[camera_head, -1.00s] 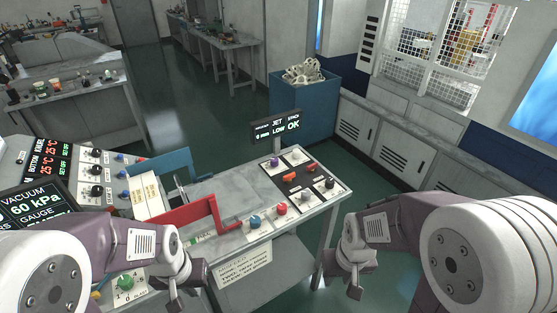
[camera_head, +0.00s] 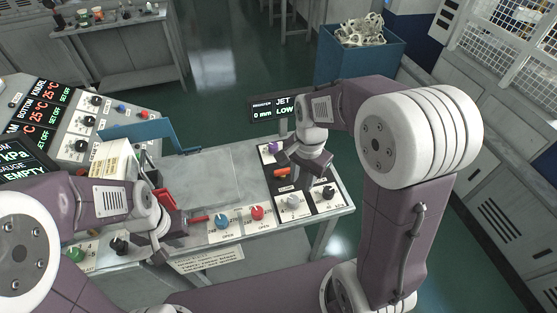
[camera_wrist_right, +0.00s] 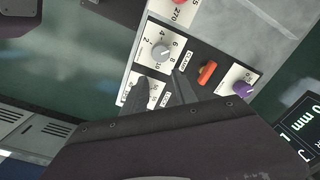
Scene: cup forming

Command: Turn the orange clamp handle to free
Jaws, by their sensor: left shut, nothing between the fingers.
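An orange handle (camera_head: 282,172) shows on the dark control panel at the right end of the bench, just below and left of my right gripper. It also shows as a small orange bar (camera_wrist_right: 207,72) in the right wrist view, between a grey knob and a purple knob. My right gripper (camera_head: 303,160) is over the panel, its two fingers apart with nothing seen between them; in the right wrist view the fingers (camera_wrist_right: 161,88) point toward the panel, left of the orange bar. My left gripper (camera_head: 164,245) is shut and empty at the bench's front left.
A purple knob (camera_head: 272,147), grey knob (camera_head: 292,201) and black knob (camera_head: 328,192) surround the handle. A blue knob (camera_head: 222,221) and red knob (camera_head: 257,212) lie leftward. A red frame (camera_head: 165,200) is partly behind my left arm. The grey bench middle is clear.

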